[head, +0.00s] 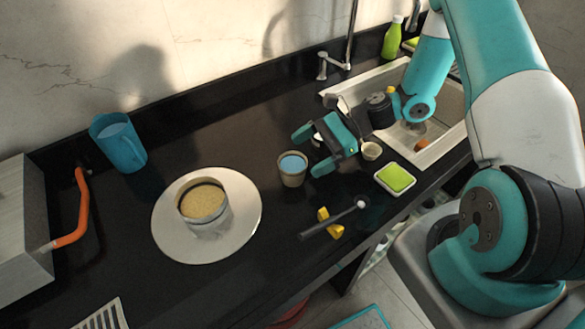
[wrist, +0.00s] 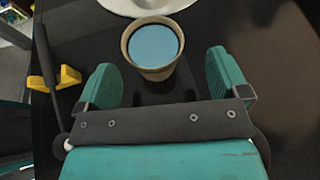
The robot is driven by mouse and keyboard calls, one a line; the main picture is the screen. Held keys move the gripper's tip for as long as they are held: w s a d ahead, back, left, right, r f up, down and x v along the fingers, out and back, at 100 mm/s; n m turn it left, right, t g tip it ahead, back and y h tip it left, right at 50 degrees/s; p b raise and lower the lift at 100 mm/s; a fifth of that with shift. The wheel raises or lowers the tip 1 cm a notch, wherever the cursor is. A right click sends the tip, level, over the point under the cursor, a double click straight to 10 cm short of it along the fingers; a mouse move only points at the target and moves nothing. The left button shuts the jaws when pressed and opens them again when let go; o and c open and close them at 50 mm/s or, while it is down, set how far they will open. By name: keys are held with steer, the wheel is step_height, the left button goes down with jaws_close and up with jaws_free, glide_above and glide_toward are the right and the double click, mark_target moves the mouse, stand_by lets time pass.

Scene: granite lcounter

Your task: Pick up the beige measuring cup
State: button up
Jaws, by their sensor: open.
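A beige cup (head: 292,174) with a light blue inside or filling stands upright on the black counter, right of the white plate. It also shows in the wrist view (wrist: 152,50), at the top middle. My gripper (head: 312,150) is open and empty, with its teal fingers pointing at this cup. In the wrist view the cup lies ahead of the gap between the fingertips (wrist: 161,70), a little left of its middle. No finger clearly touches it. A smaller cream cup (head: 371,150) stands behind my gripper, near the sink; I cannot tell whether it is a measuring cup.
A round white plate (head: 165,228) bears a container (head: 210,214) with tan contents. A blue jug (head: 118,143) stands at the back left. A black-handled tool (head: 325,223), a yellow piece (head: 328,222) and a green sponge in a dish (head: 396,178) lie near the front edge. The sink (head: 450,138) is right.

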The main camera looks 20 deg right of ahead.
mark_target(304, 160)
steer(key=x, duration=0.1)
steer(key=p+x, duration=0.1)
steer(key=x, duration=0.3)
steer(key=shift+s+f+p, duration=0.25)
steer(key=shift+s+p, duration=0.05)
steer(key=shift+p, duration=0.05)
steer(key=shift+c, duration=0.3)
steer(key=c, duration=1)
